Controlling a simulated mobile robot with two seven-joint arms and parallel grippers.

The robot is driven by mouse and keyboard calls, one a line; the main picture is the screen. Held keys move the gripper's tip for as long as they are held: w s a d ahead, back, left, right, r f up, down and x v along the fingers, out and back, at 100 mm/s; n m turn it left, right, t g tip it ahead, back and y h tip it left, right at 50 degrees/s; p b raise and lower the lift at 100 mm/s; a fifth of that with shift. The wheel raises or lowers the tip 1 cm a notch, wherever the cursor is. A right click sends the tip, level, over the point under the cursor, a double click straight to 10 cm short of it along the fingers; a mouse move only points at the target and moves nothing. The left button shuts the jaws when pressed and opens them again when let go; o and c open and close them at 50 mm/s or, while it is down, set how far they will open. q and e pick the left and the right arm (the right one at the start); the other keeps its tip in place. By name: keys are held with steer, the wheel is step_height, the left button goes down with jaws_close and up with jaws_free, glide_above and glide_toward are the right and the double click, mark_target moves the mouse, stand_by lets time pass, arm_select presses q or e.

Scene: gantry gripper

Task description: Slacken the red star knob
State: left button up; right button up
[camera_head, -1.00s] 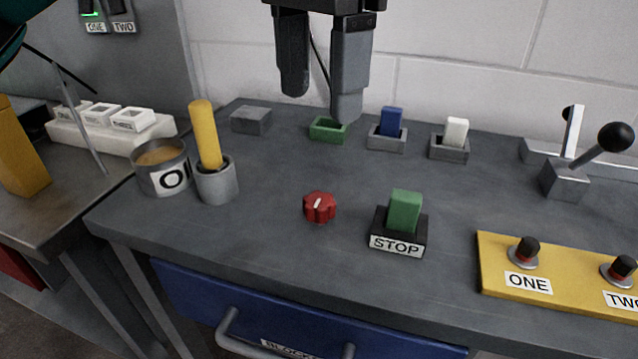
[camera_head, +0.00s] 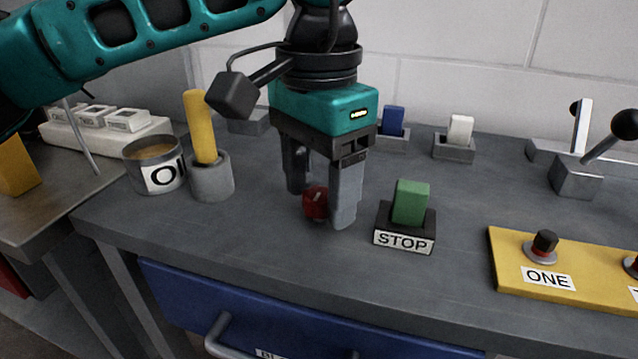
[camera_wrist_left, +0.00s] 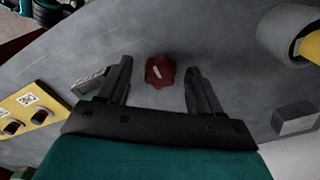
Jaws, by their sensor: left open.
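The red star knob (camera_head: 315,203) sits on the grey bench top, with a pale pointer mark on its face. My left gripper (camera_head: 322,208) has come down over it from above. Its fingers are open, and in the head view one finger is behind the knob and the other at its right, partly covering it. In the left wrist view the knob (camera_wrist_left: 160,71) shows between and just beyond the open fingertips (camera_wrist_left: 158,75), with clear gaps on both sides. I cannot tell from these frames whether a finger touches it. My right gripper is not in view.
A green block in a black STOP base (camera_head: 404,240) stands close right of the gripper. A grey holder with a yellow rod (camera_head: 212,182) and a can (camera_head: 155,165) stand to the left. A yellow panel (camera_head: 560,275) with buttons is at the right. The bench front is clear.

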arm_select(q)
steer(key=c, duration=1)
steer(key=shift+c, duration=0.2)
steer(key=shift+n, duration=0.3)
